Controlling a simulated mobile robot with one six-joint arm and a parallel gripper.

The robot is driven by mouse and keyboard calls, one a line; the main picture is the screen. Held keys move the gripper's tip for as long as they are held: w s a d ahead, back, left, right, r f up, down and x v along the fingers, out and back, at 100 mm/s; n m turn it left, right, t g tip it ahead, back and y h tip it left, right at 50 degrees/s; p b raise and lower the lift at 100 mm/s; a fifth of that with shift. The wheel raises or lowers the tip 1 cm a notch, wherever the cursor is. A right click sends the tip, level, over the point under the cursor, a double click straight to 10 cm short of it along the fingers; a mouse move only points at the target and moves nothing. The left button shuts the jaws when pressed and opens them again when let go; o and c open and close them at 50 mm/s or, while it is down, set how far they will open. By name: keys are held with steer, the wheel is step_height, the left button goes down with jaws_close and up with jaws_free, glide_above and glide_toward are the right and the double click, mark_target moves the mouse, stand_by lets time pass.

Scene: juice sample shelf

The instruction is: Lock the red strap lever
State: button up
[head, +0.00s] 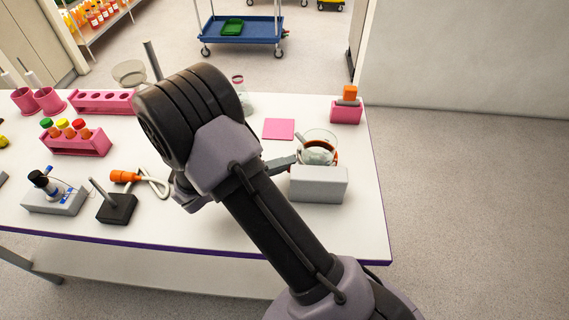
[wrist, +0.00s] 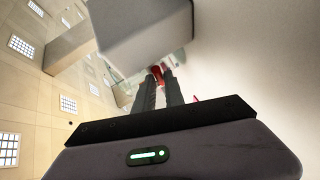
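A red part (wrist: 157,71), which looks like the strap lever, shows at the fingertips of my gripper (wrist: 159,76) in the wrist view. The two dark fingers are close together with a narrow gap. I cannot tell whether they touch or clamp the red part. A small red piece (wrist: 195,99) shows to their right. In the head view my gripper (head: 288,162) reaches to a grey block (head: 318,186) at the table's right side. A glass beaker (head: 319,150) with red-brown contents is just behind the block. The lever cannot be made out in the head view.
A pink pad (head: 278,129) and a pink holder (head: 346,112) with an orange-topped item are behind. Pink racks (head: 75,144), an orange-handled tool (head: 125,177) and a black stand (head: 117,207) are on the left. The white table's right edge is near the block.

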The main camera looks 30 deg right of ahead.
jaws_close()
steer(key=shift+s+d+n+t+b, duration=0.1)
steer(key=shift+s+n+t+b, duration=0.15)
steer(key=shift+n+t+b, duration=0.45)
steer(key=shift+p, duration=0.3)
steer(key=o, duration=0.5)
jaws_free()
